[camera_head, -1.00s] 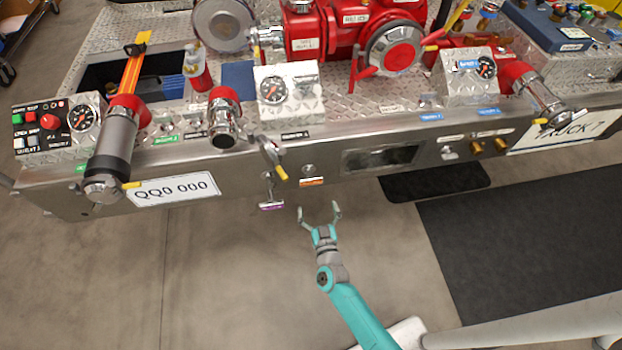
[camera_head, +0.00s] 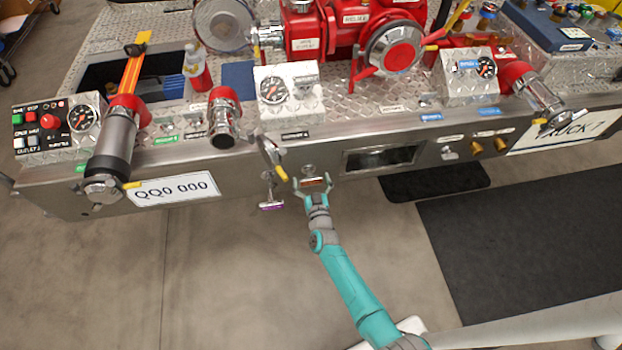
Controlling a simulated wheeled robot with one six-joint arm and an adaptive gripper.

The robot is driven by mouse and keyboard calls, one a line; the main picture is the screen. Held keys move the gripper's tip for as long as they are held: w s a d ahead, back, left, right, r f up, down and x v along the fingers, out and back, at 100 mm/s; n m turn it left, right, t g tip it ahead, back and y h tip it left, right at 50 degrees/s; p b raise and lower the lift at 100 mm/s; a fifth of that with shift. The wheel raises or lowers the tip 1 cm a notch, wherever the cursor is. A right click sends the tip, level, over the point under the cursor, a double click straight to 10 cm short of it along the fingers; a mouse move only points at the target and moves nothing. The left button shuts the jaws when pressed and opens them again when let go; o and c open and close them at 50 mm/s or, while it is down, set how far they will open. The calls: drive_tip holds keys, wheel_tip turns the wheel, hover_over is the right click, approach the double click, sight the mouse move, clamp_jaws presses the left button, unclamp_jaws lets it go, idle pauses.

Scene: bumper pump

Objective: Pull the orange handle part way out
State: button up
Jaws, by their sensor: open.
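The orange handle (camera_head: 312,182) is a small bar on the front face of the steel bumper (camera_head: 235,187), just right of the purple handle. My gripper (camera_head: 313,183) is open, with one finger on each side of the orange handle. The fingers look level with the handle's two ends. I cannot tell whether they touch it.
A purple handle (camera_head: 270,206) hangs just left of my gripper. A lever with a yellow tip (camera_head: 281,172) is close above it. A rectangular opening (camera_head: 380,158) lies to the right. The floor in front of the bumper is clear, with dark mats at right.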

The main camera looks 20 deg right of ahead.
sight(311, 181)
drive_tip(key=shift+c, duration=0.3)
drive_tip(key=c, duration=1.5)
drive_tip(key=shift+v, duration=1.2)
drive_tip(key=shift+s, duration=0.35)
drive_tip(key=o, duration=1.6)
drive_tip(key=shift+c, duration=0.2)
